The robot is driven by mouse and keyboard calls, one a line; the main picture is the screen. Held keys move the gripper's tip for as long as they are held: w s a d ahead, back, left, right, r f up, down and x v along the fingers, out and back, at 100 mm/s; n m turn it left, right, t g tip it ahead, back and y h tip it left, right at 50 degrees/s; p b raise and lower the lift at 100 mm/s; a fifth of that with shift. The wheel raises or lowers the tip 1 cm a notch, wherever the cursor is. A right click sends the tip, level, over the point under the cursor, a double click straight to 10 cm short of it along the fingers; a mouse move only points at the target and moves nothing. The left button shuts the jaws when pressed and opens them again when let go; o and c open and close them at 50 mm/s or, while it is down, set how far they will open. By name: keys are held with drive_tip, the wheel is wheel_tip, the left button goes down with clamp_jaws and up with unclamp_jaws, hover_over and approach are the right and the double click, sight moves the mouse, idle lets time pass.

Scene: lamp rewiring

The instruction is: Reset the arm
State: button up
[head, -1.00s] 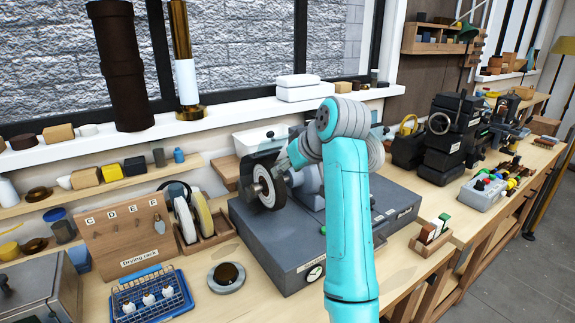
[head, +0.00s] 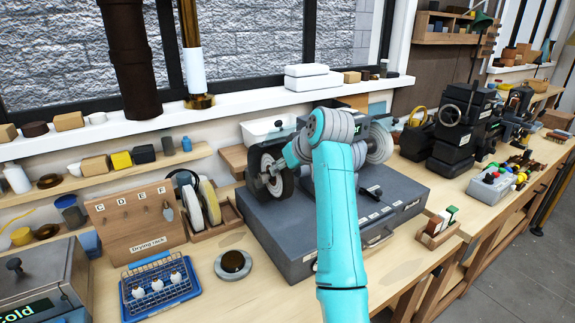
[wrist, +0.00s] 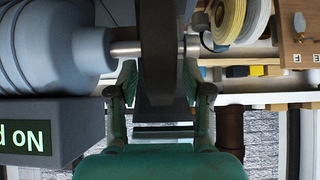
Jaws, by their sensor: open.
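My arm (head: 338,230) reaches over the bench grinder, with its wrist bent to the left. My gripper (head: 280,166) is at the grinder's left wheel (head: 256,169), partly hidden by my own wrist. In the wrist view my gripper (wrist: 158,78) has its two green fingers apart, one on each side of the dark wheel (wrist: 157,50). I cannot tell whether either finger touches the wheel. The grey motor body (wrist: 50,50) is close to the left finger.
The grinder stands on a grey base (head: 300,240). Left of it are a disc rack (head: 215,225), a drying rack (head: 132,222), a blue tray (head: 185,312) and a round dish (head: 233,264). A white tub (head: 268,128) is behind. Black machines (head: 455,150) stand right.

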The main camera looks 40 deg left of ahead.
drive_tip(key=c, duration=0.9)
drive_tip(key=shift+r, duration=0.1)
drive_tip(key=s+a, duration=0.3)
drive_tip(key=s, duration=0.4)
drive_tip(key=shift+s, duration=0.15)
idle(1.1)
